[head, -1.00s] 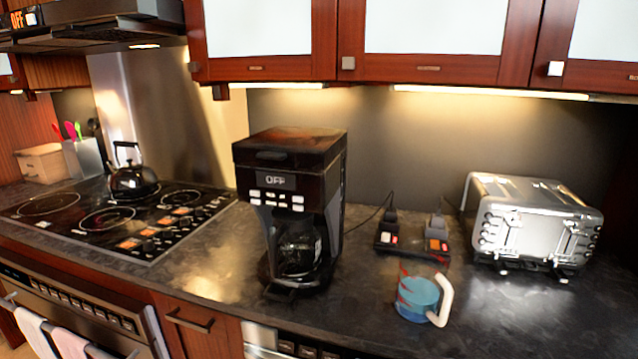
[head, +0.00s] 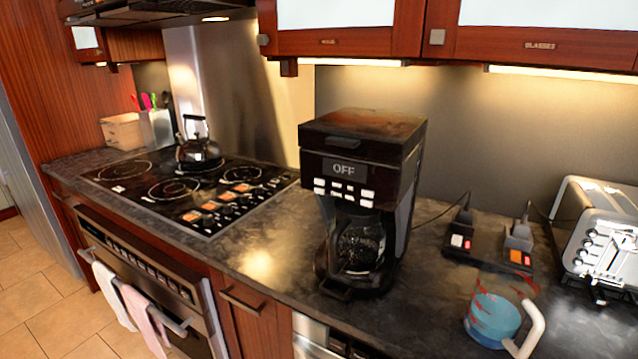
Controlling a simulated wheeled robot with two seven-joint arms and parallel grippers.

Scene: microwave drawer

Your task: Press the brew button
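A black coffee maker (head: 362,200) with a brown top stands upright on the dark counter, right of the middle in the head view. Its small display (head: 344,169) reads OFF. Below the display are two rows of pale buttons (head: 343,193); their labels are too small to read, so I cannot tell which is the brew button. A glass carafe (head: 358,247) sits in the lower part of the machine. Neither of my grippers shows in the head view.
A stovetop (head: 180,190) with a black kettle (head: 198,148) is to the left. The counter (head: 262,262) left of the machine is clear.

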